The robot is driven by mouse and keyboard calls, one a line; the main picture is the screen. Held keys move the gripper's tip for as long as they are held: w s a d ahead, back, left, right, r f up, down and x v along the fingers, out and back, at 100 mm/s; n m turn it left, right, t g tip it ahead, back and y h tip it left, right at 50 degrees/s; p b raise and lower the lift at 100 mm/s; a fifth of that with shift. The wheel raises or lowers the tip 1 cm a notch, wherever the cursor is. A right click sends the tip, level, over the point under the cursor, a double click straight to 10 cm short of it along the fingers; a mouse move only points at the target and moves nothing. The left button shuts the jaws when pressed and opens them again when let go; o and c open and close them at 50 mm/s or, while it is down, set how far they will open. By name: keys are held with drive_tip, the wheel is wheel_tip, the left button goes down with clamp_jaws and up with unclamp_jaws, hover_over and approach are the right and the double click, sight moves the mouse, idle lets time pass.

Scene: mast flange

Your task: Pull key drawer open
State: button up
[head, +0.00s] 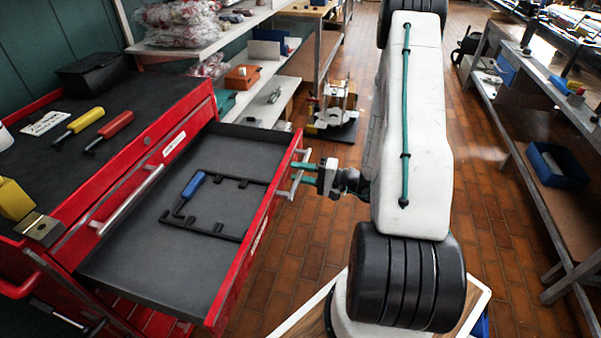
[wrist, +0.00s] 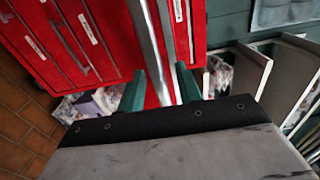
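The open drawer (head: 225,150) is red with a dark grey liner and stands far out of the red cabinet (head: 130,185). Its front carries a light metal bar handle (head: 294,186); the bar also shows in the wrist view (wrist: 148,35). My gripper (head: 304,173) is at this handle. In the wrist view its green fingers (wrist: 160,88) stand apart, one on each side of the bar, with red visible between the left finger and the bar. I cannot read which drawer this is.
Shelves with bags (head: 180,22) stand behind, and a metal rack (head: 535,110) stands at the right. Brick-tiled floor (head: 490,220) is clear between my arm and the rack.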

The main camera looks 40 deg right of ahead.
drive_tip(key=v, duration=0.7)
drive_tip(key=shift+s+d, duration=0.2)
drive_tip(key=shift+s, duration=0.15)
idle(0.5)
drive_tip(key=s+a+r+n+g+h, duration=0.3)
drive_tip(key=s+a+r+g, duration=0.1)
drive_tip(key=a+r, duration=0.3)
drive_tip(key=s+a+r+n+g+h, duration=0.3)
drive_tip(key=a+r, duration=0.5)
drive_tip(key=r, duration=0.4)
drive_tip(key=s+a+r+n+g+h, duration=0.4)
drive_tip(key=s+a+r+n+g, duration=0.1)
drive_tip(key=s+a+r+g, duration=0.1)
wheel_tip(320, 180, up, 4)
drive_tip(key=s+a, duration=0.1)
drive_tip(key=s, duration=0.1)
drive_tip(key=shift+s+a+f+g, duration=0.2)
drive_tip(key=shift+s+a+g, duration=0.1)
drive_tip(key=shift+a, duration=0.1)
